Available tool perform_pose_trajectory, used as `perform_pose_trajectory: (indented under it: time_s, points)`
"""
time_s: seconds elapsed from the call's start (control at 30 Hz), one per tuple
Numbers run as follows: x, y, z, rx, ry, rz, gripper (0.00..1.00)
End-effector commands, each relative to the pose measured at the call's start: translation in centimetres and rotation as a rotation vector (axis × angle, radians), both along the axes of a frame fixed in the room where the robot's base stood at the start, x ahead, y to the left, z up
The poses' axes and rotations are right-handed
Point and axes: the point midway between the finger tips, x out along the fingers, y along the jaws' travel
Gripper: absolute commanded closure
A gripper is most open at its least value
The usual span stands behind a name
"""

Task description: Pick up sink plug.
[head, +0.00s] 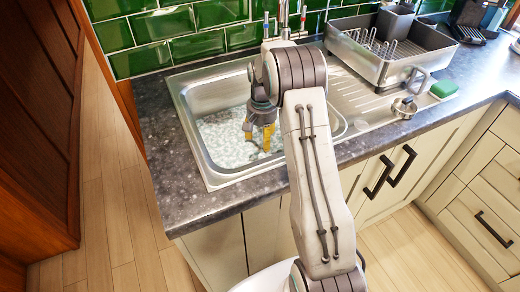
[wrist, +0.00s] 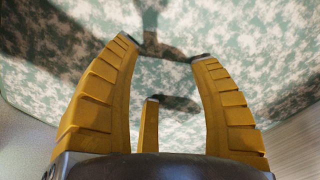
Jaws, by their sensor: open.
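I cannot make out the sink plug for sure in either view. The steel sink (head: 187,118) has a mottled white and green-grey surface inside, which looks like foamy water; it fills most of the wrist view (wrist: 80,58). My gripper (head: 259,138) points down inside the basin, with its yellow fingers over the mottled surface. In the wrist view my gripper (wrist: 165,50) has its fingers spread, with nothing seen between them. Dark patches lie on the surface near the fingertips and look like shadows. My arm hides the right part of the basin in the head view.
A steel dish rack (head: 445,50) stands on the counter right of the sink. A small metal item with a ring-like handle (head: 406,104) and a green sponge (head: 444,89) are in front of it. Taps (head: 283,18) rise behind the basin. Wooden floor lies free at the left.

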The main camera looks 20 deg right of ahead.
Motion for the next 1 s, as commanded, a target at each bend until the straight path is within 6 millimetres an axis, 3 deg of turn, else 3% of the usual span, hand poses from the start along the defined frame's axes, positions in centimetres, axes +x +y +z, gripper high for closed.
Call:
perform_pose_trajectory:
  time_s: [0.3, 0.67, 1.0]
  points:
    - [0.0, -0.1, -3.4, 0.001, 0.003, 0.0, 0.43]
    - [0.1, -0.1, -3.7, 0.0, 0.0, 0.0, 0.42]
    - [0.1, -0.1, -3.7, 0.0, 0.0, 0.001, 0.73]
